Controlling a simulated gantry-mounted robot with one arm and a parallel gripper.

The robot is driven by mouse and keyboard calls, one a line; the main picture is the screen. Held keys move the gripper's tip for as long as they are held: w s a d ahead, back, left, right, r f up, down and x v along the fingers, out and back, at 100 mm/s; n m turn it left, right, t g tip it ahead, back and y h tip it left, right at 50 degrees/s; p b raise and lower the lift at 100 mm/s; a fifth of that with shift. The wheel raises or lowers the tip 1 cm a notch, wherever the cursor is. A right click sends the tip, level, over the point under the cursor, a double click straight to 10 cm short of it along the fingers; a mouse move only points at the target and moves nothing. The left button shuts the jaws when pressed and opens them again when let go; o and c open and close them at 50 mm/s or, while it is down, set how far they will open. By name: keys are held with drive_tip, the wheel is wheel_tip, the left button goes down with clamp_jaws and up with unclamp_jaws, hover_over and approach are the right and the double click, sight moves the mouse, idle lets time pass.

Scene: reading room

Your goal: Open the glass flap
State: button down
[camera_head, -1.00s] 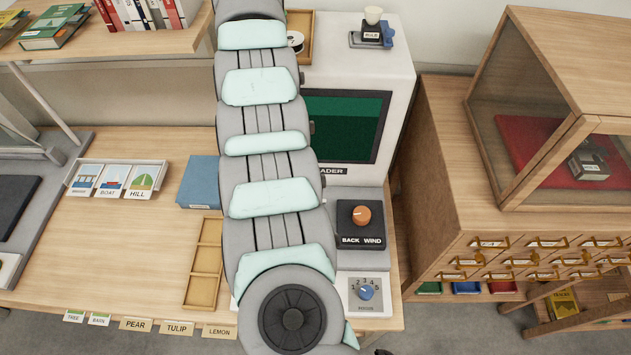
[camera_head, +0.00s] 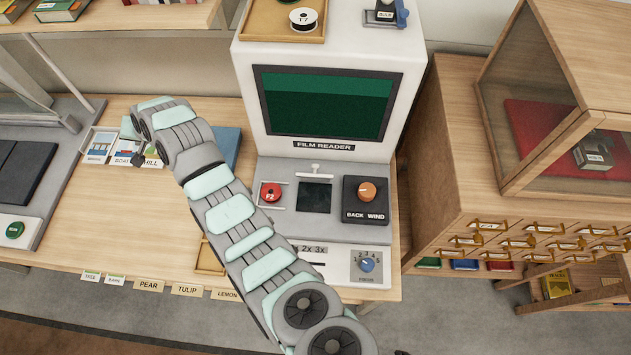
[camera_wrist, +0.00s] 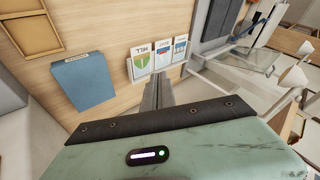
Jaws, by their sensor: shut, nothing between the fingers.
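On the film reader's (camera_head: 322,147) front, a small dark glass-like plate (camera_head: 314,197) lies flat with a white T-shaped handle (camera_head: 315,169) at its back edge. At the far left, a clear pane (camera_head: 22,88) stands tilted over a grey device; it also shows in the wrist view (camera_wrist: 252,55). I cannot tell which one is the glass flap. My gripper (camera_head: 138,160) is shut and empty over the picture cards, well left of the film reader. Its fingers also show in the wrist view (camera_wrist: 158,92), pointing toward the cards.
A card rack (camera_head: 122,158), a blue box (camera_head: 228,146) and a wooden tray (camera_head: 209,258) are on the desk. A red knob (camera_head: 270,192) and a "BACK WIND" dial (camera_head: 366,192) flank the dark plate. A wooden cabinet (camera_head: 440,190) stands at right.

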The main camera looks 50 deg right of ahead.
drive_tip(key=s+a+f+m+t+y, duration=0.35)
drive_tip(key=s+a+m, duration=0.3)
drive_tip(key=a, duration=0.35)
drive_tip(key=s+d+f+m+t+h+p, duration=0.3)
drive_tip(key=s+d+m+h, duration=0.9)
drive_tip(key=s+d+m, duration=0.9)
drive_tip(key=s+d+f+m+g+h+b, duration=0.1)
drive_tip(key=s+d+f+m+g+h, duration=0.25)
drive_tip(key=s, duration=0.55)
drive_tip(key=s+d+f+m+g+h, duration=0.1)
drive_tip(key=s+d+f+m+g, duration=0.2)
drive_tip(key=s+m, duration=0.5)
drive_tip(key=p, duration=0.2)
approach(315, 172)
drive_tip(key=w+d+f, duration=0.1)
drive_tip(key=d+f, duration=0.3)
drive_tip(key=f, duration=0.1)
drive_tip(key=shift+w+d+r+n+t, duration=0.25)
drive_tip(key=shift+w+r+n+t, duration=0.05)
drive_tip(key=shift+n+t, duration=0.1)
